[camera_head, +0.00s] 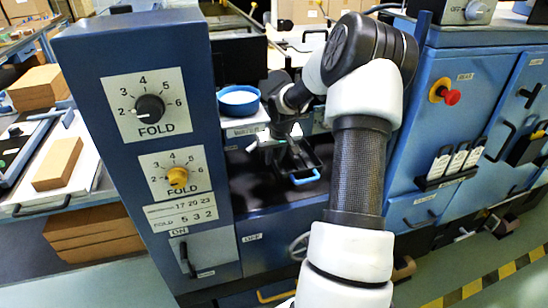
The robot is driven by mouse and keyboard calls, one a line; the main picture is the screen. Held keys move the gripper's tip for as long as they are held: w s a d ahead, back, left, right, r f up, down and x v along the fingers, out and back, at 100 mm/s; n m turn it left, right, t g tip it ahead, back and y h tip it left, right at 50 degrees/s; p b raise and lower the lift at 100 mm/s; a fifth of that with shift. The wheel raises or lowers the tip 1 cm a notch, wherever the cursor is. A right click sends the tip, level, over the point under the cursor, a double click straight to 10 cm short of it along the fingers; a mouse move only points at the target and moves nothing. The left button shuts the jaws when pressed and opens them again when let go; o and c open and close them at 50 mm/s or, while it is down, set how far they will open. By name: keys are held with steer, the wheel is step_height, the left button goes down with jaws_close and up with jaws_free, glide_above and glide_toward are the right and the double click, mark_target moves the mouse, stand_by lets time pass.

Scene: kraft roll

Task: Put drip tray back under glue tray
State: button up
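A dark tray-like piece with a light-blue handle (305,178) sits in the recess of the blue machine, right of the dial column; it looks like the drip tray. My gripper (283,148) is just above and behind that handle, pointing down into the recess. Its fingers are small and dark against the black recess, so I cannot tell whether they are open or touching the tray. A round blue pan with white contents (239,99) stands on a pale ledge left of my wrist; it may belong to the glue tray. My arm hides part of the recess.
A blue column with two FOLD dials (150,107) stands close on the left of the recess. A blue cabinet with a red button (451,97) stands on the right. Brown cartons (58,163) lie at far left. Open floor (460,250) shows at lower right.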

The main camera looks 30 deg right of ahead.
steer(key=shift+r, duration=0.5)
steer(key=p+v, duration=0.2)
steer(key=v, duration=0.4)
steer(key=shift+s+r, duration=0.15)
steer(key=shift+r, duration=0.05)
steer(key=shift+s+r, duration=0.15)
steer(key=shift+r, duration=0.1)
